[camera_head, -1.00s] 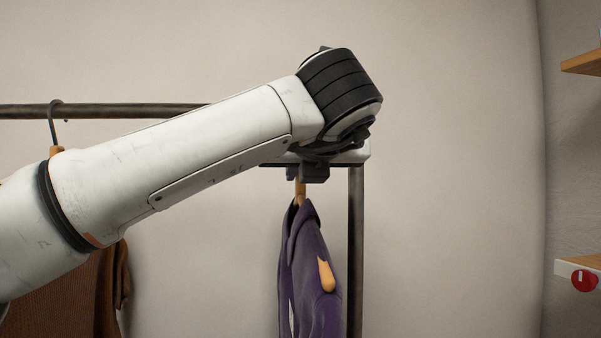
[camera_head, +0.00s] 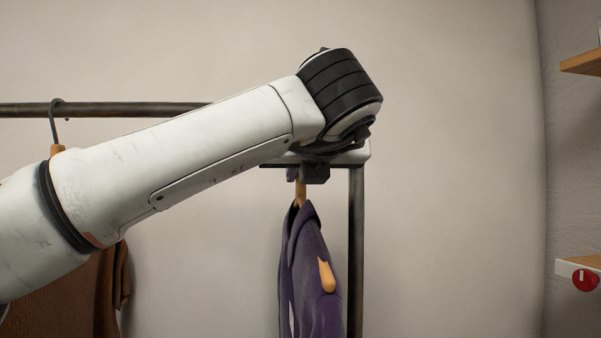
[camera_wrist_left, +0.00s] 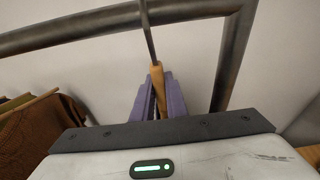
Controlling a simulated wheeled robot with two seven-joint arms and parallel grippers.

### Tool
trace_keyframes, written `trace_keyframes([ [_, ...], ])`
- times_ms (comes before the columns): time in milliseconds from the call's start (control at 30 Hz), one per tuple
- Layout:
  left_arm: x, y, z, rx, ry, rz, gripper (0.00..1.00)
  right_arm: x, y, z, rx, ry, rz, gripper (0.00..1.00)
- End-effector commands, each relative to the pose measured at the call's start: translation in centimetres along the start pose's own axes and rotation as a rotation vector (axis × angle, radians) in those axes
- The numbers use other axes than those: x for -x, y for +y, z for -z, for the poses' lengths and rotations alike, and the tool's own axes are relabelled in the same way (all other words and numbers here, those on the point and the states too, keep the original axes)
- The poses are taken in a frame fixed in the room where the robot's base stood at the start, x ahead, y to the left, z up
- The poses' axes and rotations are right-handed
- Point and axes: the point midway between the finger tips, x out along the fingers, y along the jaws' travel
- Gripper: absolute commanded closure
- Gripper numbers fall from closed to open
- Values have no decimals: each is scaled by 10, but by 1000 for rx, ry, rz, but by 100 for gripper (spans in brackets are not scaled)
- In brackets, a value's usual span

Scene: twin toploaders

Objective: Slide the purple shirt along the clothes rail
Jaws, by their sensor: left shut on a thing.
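The purple shirt (camera_head: 312,262) hangs on a wooden hanger (camera_head: 300,190) near the right end of the clothes rail (camera_head: 135,110), close to the right post. In the left wrist view the shirt (camera_wrist_left: 175,97) hangs below the rail (camera_wrist_left: 75,28), and its metal hook (camera_wrist_left: 147,35) reaches up to the rail close to the corner. My left gripper (camera_head: 304,174) is at the top of this hanger, just above the shirt, and is shut on it; its fingertips are mostly hidden by my wrist. My right gripper is not in view.
A brown garment (camera_head: 62,290) hangs on the rail at the left, partly behind my left arm. The rail's right post (camera_head: 356,240) stands just right of the shirt. Wooden shelves (camera_head: 582,62) are at the far right, with a red round knob (camera_head: 585,281) on the lower one.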

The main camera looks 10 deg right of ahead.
Motion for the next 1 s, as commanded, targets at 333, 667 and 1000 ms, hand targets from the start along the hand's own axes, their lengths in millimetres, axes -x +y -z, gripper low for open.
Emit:
trace_keyframes([
  [333,0,0,0,0,-1,0,66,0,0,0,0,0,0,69],
  [667,6,-1,2,-1,-2,2,66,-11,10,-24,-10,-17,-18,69],
  [1000,78,0,1,0,-5,1,66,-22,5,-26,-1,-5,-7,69],
])
